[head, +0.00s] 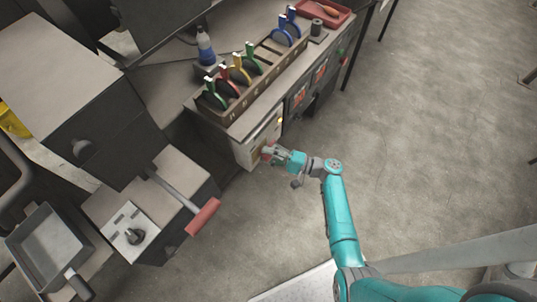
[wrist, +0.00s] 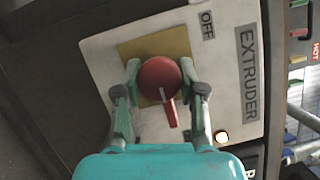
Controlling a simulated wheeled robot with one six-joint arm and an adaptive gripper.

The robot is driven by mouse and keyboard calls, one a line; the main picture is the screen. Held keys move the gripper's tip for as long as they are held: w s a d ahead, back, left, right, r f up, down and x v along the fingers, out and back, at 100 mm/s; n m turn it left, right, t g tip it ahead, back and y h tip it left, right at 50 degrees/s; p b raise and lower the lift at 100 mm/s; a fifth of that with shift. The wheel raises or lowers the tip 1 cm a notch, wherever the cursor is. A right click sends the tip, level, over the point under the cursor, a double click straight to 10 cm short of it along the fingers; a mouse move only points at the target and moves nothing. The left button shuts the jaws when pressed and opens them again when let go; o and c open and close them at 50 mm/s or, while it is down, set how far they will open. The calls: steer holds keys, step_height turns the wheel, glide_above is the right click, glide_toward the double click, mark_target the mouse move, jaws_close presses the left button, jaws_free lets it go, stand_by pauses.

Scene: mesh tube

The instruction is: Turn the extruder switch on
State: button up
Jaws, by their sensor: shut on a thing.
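The extruder switch is a red round knob with a handle bar (wrist: 158,78) on a yellow square within a pale panel (wrist: 104,62). In the wrist view the bar points down and slightly right, away from the OFF label (wrist: 207,25). The EXTRUDER label (wrist: 247,72) is to the right. A small lamp (wrist: 221,137) on the panel glows. My gripper (wrist: 160,75) is shut on the knob, one finger on each side. In the head view my gripper (head: 269,152) is at the pale panel (head: 247,152) on the bench front and hides most of the knob. No ON label is visible.
Above the panel, a bench holds a rack (head: 237,110) of coloured-handled tools. Other controls (head: 298,97) are along the bench front. A machine with a red-handled lever (head: 203,216) stands at left. The floor (head: 420,130) at right is clear.

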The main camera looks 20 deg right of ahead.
steer(key=o, duration=1.2)
steer(key=shift+c, duration=0.2)
steer(key=shift+d, duration=0.1)
steer(key=v, duration=1.2)
steer(key=shift+f, duration=0.1)
